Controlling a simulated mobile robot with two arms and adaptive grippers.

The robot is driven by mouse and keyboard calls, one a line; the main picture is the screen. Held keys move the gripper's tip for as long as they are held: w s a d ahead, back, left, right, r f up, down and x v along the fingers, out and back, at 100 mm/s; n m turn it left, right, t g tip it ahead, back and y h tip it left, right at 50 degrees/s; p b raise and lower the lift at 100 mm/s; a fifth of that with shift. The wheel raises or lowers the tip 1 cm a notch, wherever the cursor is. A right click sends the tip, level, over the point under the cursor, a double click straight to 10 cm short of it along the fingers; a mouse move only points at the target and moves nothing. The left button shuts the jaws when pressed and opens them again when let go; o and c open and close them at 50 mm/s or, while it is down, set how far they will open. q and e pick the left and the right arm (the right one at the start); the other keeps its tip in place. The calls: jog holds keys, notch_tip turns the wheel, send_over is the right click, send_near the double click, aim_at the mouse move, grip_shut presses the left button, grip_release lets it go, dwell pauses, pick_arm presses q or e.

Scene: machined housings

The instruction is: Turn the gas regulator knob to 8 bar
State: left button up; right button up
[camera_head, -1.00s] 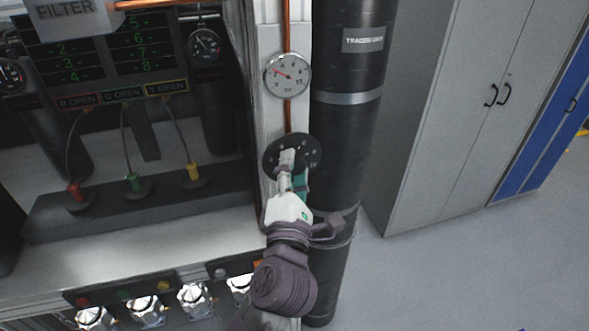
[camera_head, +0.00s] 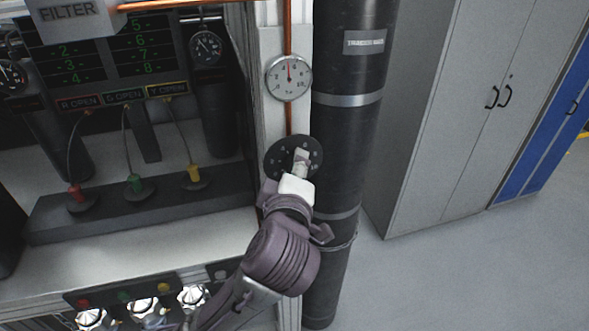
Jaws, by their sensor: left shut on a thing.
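The gas regulator (camera_head: 278,160) is a black round dial plate with pale marks, on the white post beside a dark cylinder. My left gripper (camera_head: 301,160) is shut on its knob, which is mostly hidden behind the fingers. Above it, the round white gauge (camera_head: 289,77) has a red needle pointing almost straight up, near the middle of its scale. The small numbers are too blurred to read surely. My right gripper is not in view.
The dark cylinder (camera_head: 345,130) stands close to the right of the regulator. A grey cabinet (camera_head: 450,120) stands further right, with clear floor before it.

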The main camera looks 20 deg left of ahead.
pick_arm(q)
jog(key=shift+w+d+r+m+g+y, duration=0.1)
jog(key=shift+m+g+y, duration=0.75)
jog(key=shift+m, duration=0.95)
jog(key=shift+w+d+r+m+g+y, duration=0.15)
jog(key=shift+m+g+y, duration=0.65)
jog(key=shift+m, duration=1)
jog(key=shift+s+d+f+m+g+y, duration=0.1)
jog(key=shift+m+g+y, duration=0.7)
jog(key=shift+m, duration=1)
jog(key=o, duration=1.1)
jog(key=shift+w, duration=0.1)
jog(key=shift+o, duration=0.2)
notch_tip(320, 180, up, 10)
